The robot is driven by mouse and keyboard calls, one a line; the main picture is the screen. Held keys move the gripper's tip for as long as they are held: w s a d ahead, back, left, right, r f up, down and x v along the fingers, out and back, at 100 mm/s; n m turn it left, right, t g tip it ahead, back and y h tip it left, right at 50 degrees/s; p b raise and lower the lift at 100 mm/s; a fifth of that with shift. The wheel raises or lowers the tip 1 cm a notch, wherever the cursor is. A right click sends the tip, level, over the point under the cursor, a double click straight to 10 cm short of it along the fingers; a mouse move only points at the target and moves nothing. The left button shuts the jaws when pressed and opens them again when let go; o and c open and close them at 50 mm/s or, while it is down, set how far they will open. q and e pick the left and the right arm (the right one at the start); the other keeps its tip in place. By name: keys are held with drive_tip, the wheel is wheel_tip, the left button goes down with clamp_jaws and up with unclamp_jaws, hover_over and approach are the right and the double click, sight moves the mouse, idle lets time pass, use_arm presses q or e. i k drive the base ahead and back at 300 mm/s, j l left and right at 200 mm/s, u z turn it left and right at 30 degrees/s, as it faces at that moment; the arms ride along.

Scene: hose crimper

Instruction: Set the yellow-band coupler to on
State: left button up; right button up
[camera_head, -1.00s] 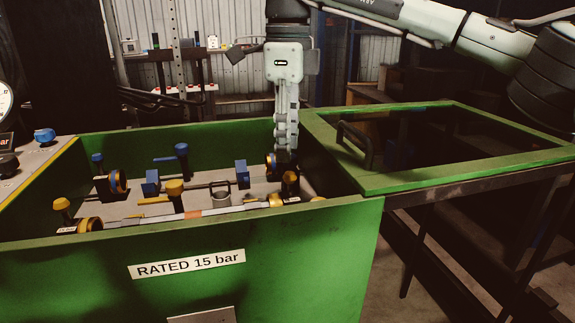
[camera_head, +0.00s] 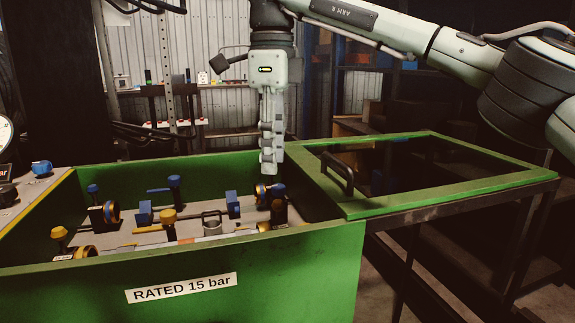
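A yellow-banded coupler (camera_head: 76,252) lies at the front left inside the green tub (camera_head: 290,270). A yellow-topped knob (camera_head: 59,233) stands beside it, and another yellow-topped knob (camera_head: 168,216) stands near the middle. More yellow fitting (camera_head: 263,226) shows at the right, partly behind the tub's front wall. My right gripper (camera_head: 269,168) points down above the tub's right end, just above blue-capped fittings (camera_head: 277,190). It is seen edge-on, so its opening is unclear, and nothing held is visible. My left gripper is not in view.
A blue-banded fitting (camera_head: 111,212) and blue blocks (camera_head: 144,212) stand in the tub. The open green-framed lid (camera_head: 445,195), with a handle (camera_head: 337,173), lies at the right. A panel with a blue knob (camera_head: 41,168) is at the left.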

sight(59, 235)
drive_tip(key=k, duration=0.85)
